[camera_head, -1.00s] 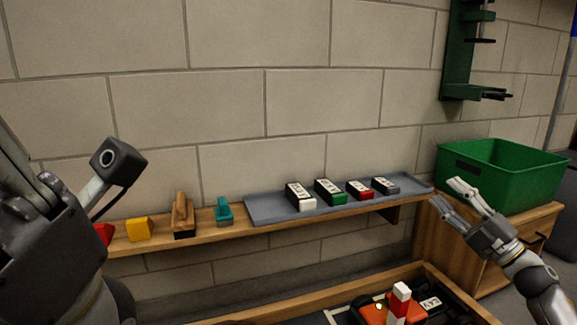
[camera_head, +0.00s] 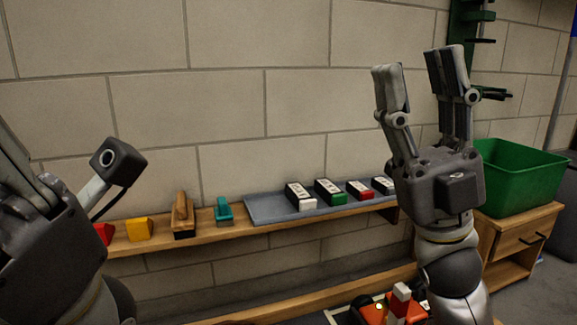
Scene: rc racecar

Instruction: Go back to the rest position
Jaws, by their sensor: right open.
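My right gripper (camera_head: 420,85) is raised upright at the right of the head view, its fingers apart and empty, in front of the wall. It hides the right end of the grey tray and part of the green bin. My left gripper and arm (camera_head: 45,235) show at the left edge, close to the camera. Its fingertips are cut off or hidden, so its opening cannot be told. The racecar (camera_head: 374,310) in orange, with a red and white block (camera_head: 401,297) on it, is at the bottom, partly behind my right arm.
A wooden shelf (camera_head: 160,245) holds a yellow block (camera_head: 138,229), a brush (camera_head: 183,215), a teal item (camera_head: 224,210) and a grey tray (camera_head: 268,209) with several labelled boxes. A green bin (camera_head: 520,180) stands on a wooden cabinet (camera_head: 520,240) at right. Wall space above the shelf is clear.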

